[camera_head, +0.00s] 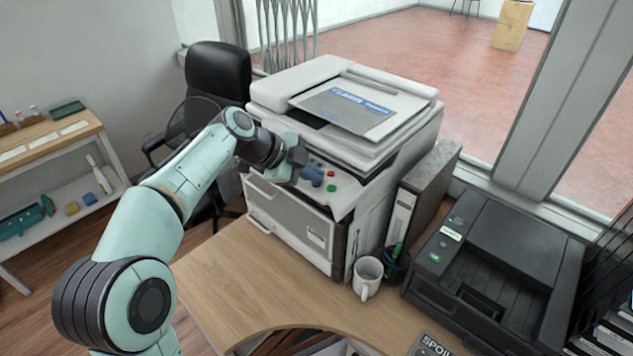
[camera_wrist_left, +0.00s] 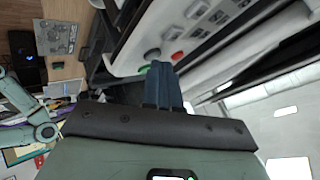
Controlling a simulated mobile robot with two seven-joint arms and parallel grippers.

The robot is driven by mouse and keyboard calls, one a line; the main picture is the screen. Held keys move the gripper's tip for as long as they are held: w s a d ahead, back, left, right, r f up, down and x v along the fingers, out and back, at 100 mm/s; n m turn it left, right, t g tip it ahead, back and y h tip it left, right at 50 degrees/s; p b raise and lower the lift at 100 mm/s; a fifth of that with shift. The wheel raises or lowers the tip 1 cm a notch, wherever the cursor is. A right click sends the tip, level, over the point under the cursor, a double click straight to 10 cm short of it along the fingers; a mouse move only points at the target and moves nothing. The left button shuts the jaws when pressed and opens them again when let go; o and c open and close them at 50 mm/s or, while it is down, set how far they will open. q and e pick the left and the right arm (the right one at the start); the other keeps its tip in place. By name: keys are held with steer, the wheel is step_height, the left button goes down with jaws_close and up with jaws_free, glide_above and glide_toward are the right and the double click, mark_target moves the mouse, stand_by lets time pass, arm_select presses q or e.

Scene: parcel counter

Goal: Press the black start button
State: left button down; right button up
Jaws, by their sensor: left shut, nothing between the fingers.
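The control panel of the copier (camera_head: 345,190) carries red buttons (camera_head: 331,174) and a green button (camera_head: 332,188). In the left wrist view, a dark round button (camera_wrist_left: 152,54) sits beside a red button (camera_wrist_left: 177,57) and a green button (camera_wrist_left: 143,69). My left gripper (camera_head: 316,177) is shut and empty, its blue fingers over the panel, left of the red and green buttons in the head view. In the wrist view its fingertips (camera_wrist_left: 163,68) point at the button group. The dark button cannot be made out in the head view. Contact cannot be told. My right gripper is out of view.
A white mug (camera_head: 367,277), a pen holder (camera_head: 397,265), a binder (camera_head: 405,212) and a black printer (camera_head: 495,255) stand right of the copier. The wooden counter (camera_head: 240,285) in front is clear. An office chair (camera_head: 218,75) stands behind my left arm.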

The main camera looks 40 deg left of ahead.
mark_target(312, 186)
arm_select(q)
steer(key=shift+r, duration=0.6)
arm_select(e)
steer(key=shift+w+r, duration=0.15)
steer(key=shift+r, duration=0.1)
arm_select(q)
steer(key=shift+r, duration=0.1)
